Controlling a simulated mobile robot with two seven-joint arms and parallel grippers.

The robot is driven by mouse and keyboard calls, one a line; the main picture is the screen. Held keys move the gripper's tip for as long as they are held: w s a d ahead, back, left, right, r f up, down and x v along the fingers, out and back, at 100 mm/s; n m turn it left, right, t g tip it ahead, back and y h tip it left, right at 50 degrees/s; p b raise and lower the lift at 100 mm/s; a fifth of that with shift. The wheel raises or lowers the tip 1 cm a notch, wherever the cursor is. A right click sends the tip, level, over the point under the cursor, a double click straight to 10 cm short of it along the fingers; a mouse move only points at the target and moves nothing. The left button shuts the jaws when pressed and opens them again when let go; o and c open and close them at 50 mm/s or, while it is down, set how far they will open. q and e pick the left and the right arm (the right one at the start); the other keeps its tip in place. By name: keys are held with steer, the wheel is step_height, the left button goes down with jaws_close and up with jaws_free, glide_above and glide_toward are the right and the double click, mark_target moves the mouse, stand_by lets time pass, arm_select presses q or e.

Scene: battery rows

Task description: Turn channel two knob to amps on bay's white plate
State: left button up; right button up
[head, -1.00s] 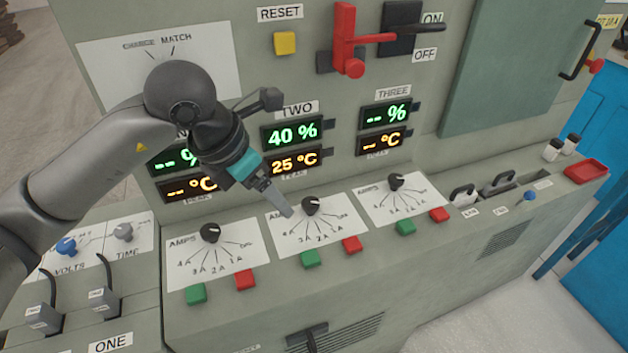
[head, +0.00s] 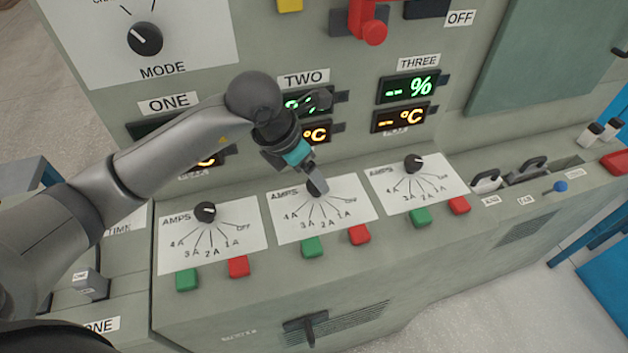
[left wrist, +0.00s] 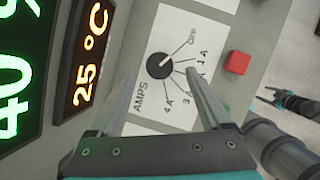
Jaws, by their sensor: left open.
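The channel two knob (left wrist: 160,66) is black and round, on a white AMPS plate (left wrist: 177,22) marked OFF, 1 A to 4 A. Its white pointer line appears to aim at OFF in the left wrist view. In the head view the plate (head: 345,221) sits in the middle, and the knob is mostly hidden by my left gripper (head: 317,184). My left gripper (left wrist: 161,72) is open and empty, its fingertips on either side of the knob in the picture; contact cannot be told. My right gripper (left wrist: 275,99) seems to show small at the right edge, its jaws unclear.
Matching AMPS plates with black knobs lie left (head: 205,211) and right (head: 413,163). A green button (head: 312,247) and a red button (head: 359,234) sit below the middle plate. Displays (left wrist: 90,55) stand on the upright panel behind, one reading 25 °C.

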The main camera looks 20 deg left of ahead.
mark_target(316, 189)
arm_select(q)
steer(key=shift+x, duration=1.95)
jaws_close()
